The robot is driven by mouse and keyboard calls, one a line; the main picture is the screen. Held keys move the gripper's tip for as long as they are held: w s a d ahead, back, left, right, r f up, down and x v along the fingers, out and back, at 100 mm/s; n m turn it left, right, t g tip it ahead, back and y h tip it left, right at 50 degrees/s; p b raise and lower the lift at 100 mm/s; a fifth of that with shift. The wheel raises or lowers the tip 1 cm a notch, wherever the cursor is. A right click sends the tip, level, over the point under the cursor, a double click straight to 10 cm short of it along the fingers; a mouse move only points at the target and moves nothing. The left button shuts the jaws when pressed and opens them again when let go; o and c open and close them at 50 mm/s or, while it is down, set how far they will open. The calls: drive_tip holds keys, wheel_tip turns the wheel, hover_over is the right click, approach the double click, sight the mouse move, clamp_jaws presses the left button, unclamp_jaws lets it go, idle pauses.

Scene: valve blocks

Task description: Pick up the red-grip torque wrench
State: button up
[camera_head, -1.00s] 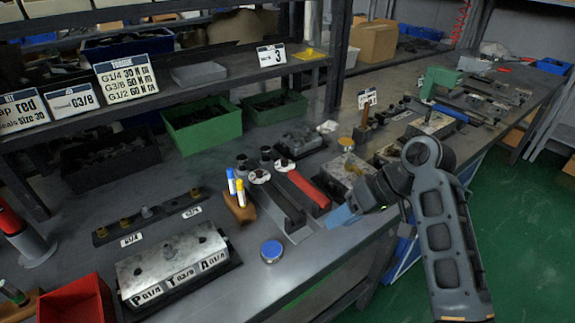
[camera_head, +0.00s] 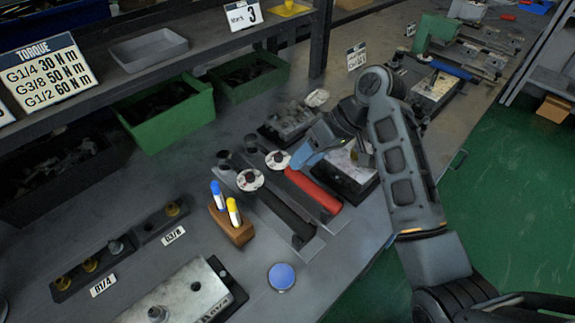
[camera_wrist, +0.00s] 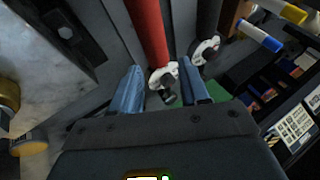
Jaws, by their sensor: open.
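The red-grip torque wrench lies on the bench, its red grip (camera_head: 313,190) toward the front and its white round head (camera_head: 278,159) toward the back. In the wrist view its grip (camera_wrist: 148,32) runs up from its head, which shows between my fingers. My gripper (camera_head: 303,155) has blue fingers, open and empty, near the head end of the grip. In the wrist view my gripper (camera_wrist: 160,70) has one finger on each side of the wrench head; its height above the wrench is hard to tell. A dark-grip wrench (camera_head: 284,207) lies parallel, to the left.
A wooden block with blue and yellow markers (camera_head: 232,225) stands left of the dark wrench. A blue-topped round item (camera_head: 281,277) is in front. A metal valve block (camera_head: 345,168) sits close on the right. Green bins (camera_head: 168,112) stand behind, under a shelf.

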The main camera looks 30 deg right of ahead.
sight(288, 173)
drive_tip(key=shift+d+p+x, duration=0.2)
drive_tip(key=shift+p+x, duration=0.2)
drive_tip(key=shift+x, duration=2.55)
drive_tip(key=shift+s+f, duration=0.15)
drive_tip(key=shift+f, duration=0.05)
clamp_jaws()
